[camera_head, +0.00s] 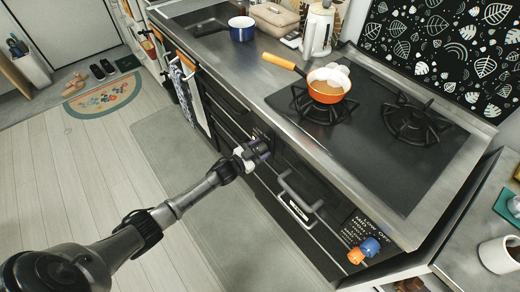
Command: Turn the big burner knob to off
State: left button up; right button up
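An orange knob (356,256) and a blue knob (371,246) sit side by side at the lower right of the stove front. Black panels with white HIGH, MID, LOW and OFF lettering (364,226) are next to them. I cannot tell which knob is the big burner's, nor read where either points. My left gripper (263,150) is in front of the cabinet fronts, left of the oven handle and well apart from both knobs. It looks empty, but its finger gap is too small to read. My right gripper is not in view.
An orange pan (326,92) with a wooden handle stands on the left burner of the black cooktop (390,160); the right burner (410,118) is bare. A grey handle (300,190) juts out between my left gripper and the knobs. A white mug (498,255) stands at right.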

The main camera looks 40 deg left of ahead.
pick_arm(q)
jog(key=shift+o, duration=1)
jog(key=shift+s, duration=0.15)
jog(key=shift+s+a, duration=0.1)
jog(key=shift+s, duration=0.25)
jog(key=p+v, duration=0.2)
jog(key=v, duration=1.1)
jog(key=shift+w, duration=0.1)
